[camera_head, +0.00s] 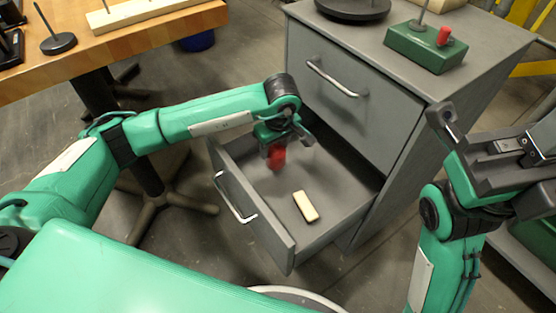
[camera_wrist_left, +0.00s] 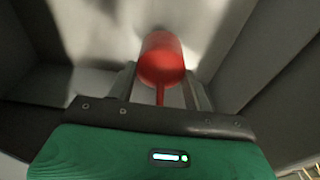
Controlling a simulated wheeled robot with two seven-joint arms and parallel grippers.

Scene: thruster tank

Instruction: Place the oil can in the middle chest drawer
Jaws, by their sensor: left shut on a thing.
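The red oil can (camera_head: 276,155) is in my left gripper (camera_head: 284,140), whose fingers are shut on it. They hang over the inside of the pulled-out drawer (camera_head: 228,185) of the grey chest. In the left wrist view the can's red body (camera_wrist_left: 162,58) shows beyond the fingers, with a thin red stem between them. I cannot tell whether the can touches the drawer floor. This drawer sits below a shut upper drawer (camera_head: 350,105); what is under it is hidden. My right gripper (camera_head: 450,125) is at the right, away from the drawer; its finger gap is unclear.
A cream block (camera_head: 306,206) lies on the drawer floor, right of the can. A green box with a red knob (camera_head: 425,45) and a dark round base (camera_head: 352,8) stand on the chest top. A wooden table (camera_head: 110,50) is at upper left. The drawer floor around the block is bare.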

